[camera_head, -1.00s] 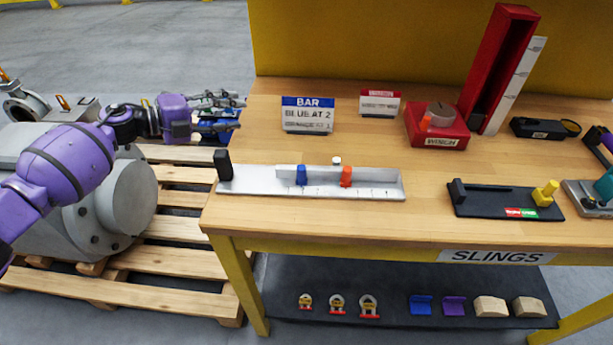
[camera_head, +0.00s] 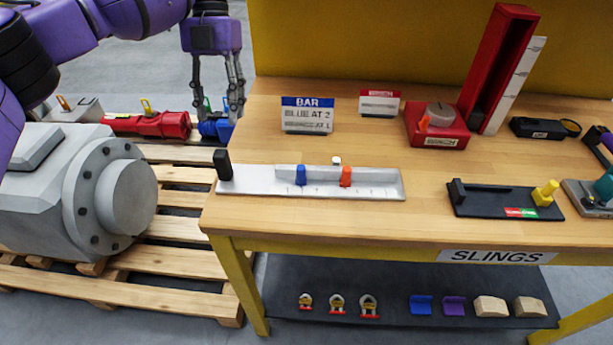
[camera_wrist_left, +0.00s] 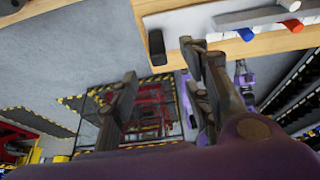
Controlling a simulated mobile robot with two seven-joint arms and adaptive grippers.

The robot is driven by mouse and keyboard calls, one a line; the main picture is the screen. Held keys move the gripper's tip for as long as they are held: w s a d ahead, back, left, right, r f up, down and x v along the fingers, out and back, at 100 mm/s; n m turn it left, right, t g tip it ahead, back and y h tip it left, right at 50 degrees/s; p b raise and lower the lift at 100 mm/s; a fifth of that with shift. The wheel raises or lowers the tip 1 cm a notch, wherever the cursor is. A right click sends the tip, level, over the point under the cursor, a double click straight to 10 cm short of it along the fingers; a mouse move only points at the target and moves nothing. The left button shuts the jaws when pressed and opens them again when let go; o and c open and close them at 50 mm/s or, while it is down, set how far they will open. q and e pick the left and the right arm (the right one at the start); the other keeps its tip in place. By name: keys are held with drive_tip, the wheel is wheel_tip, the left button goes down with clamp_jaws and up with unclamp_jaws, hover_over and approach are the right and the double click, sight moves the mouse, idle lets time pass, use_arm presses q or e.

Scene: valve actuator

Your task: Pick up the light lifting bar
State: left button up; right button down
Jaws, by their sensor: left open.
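A slim light grey bar (camera_head: 322,171) lies along a pale metal gauge tray (camera_head: 250,184) near the bench's front left edge. A blue block (camera_head: 301,175) and an orange block (camera_head: 346,176) sit at its front side. The bar also shows in the left wrist view (camera_wrist_left: 248,17), at the top right. My left gripper (camera_head: 219,113) points down, open and empty, left of the bench and behind the tray's left end, apart from the bar. Its spread fingers (camera_wrist_left: 165,88) show in the left wrist view with nothing between them. My right gripper is out of view.
A black block (camera_head: 222,164) stands at the tray's left end. A BAR sign (camera_head: 307,115), a red winch box (camera_head: 437,125) and a tall red channel (camera_head: 497,62) stand behind. A grey flanged valve body (camera_head: 112,200) rests on a pallet (camera_head: 120,292) at left.

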sight(221, 149)
use_arm(q)
drive_tip(key=x, duration=1.1)
drive_tip(key=shift+s+a+f, duration=0.1)
drive_tip(key=shift+a+f, duration=0.15)
clamp_jaws()
drive_tip(key=shift+r, duration=0.1)
